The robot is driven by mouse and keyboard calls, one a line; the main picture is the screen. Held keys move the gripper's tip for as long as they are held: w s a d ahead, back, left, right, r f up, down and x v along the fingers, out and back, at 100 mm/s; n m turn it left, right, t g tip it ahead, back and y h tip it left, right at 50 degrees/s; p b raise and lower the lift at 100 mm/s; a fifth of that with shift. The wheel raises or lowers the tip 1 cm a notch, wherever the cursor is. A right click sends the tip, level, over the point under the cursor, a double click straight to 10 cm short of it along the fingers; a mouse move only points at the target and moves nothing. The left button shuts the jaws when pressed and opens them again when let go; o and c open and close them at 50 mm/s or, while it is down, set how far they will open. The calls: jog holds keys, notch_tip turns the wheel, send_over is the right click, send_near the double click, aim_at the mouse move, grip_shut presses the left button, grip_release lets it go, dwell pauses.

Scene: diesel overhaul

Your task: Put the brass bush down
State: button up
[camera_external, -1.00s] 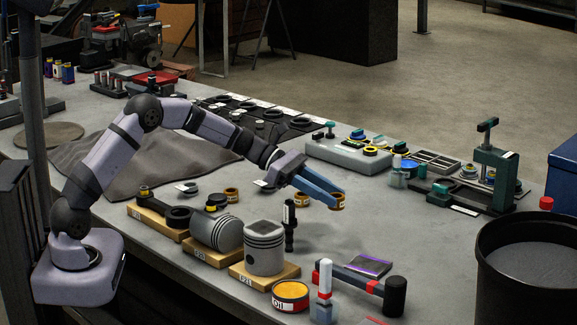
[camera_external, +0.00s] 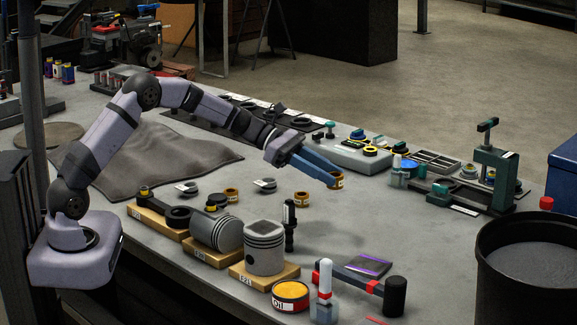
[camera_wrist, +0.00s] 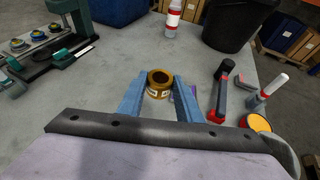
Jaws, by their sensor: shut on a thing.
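The brass bush (camera_external: 336,180) is a short brass ring with a pale label. My gripper (camera_external: 330,176) is shut on it and holds it above the bench, towards the middle. In the wrist view the bush (camera_wrist: 159,84) sits between the two blue fingers of my gripper (camera_wrist: 159,92), with its open end facing up and a white label on its side. Two similar brass rings stand on the grey bench (camera_external: 345,225): one ring (camera_external: 302,198) below my gripper and another ring (camera_external: 231,195) further left.
Pistons on wooden blocks (camera_external: 265,272) stand at the front. A hammer (camera_external: 362,282), a dark booklet (camera_external: 368,264) and an oil tin (camera_external: 290,295) lie front right. A green press (camera_external: 494,180) and black bin (camera_external: 530,255) are at the right. Bench between booklet and press is clear.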

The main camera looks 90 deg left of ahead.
jog(key=s+a+f+n+t+y+b, duration=0.1)
jog(key=s+a+n+y+b, duration=0.15)
jog(key=s+a, duration=0.8)
jog(key=s+a+f+n+y+b, duration=0.25)
jog(key=s+a, duration=0.45)
jog(key=a, duration=0.6)
jog(key=d+r+m+h+p, duration=0.1)
jog(key=d+m+h, duration=0.3)
jog(key=d, duration=0.3)
jog(key=shift+s+a+f+p, duration=0.15)
jog(key=shift+f+p, duration=0.35)
jog(key=shift+f, duration=1.9)
jog(key=shift+s+a+f+p, duration=0.15)
jog(key=shift+f+p, duration=0.3)
jog(key=shift+f, duration=1.9)
jog(key=shift+s+d+f, duration=0.1)
jog(key=shift+f, duration=0.45)
jog(key=shift+f+b, duration=0.2)
jog(key=shift+b, duration=0.15)
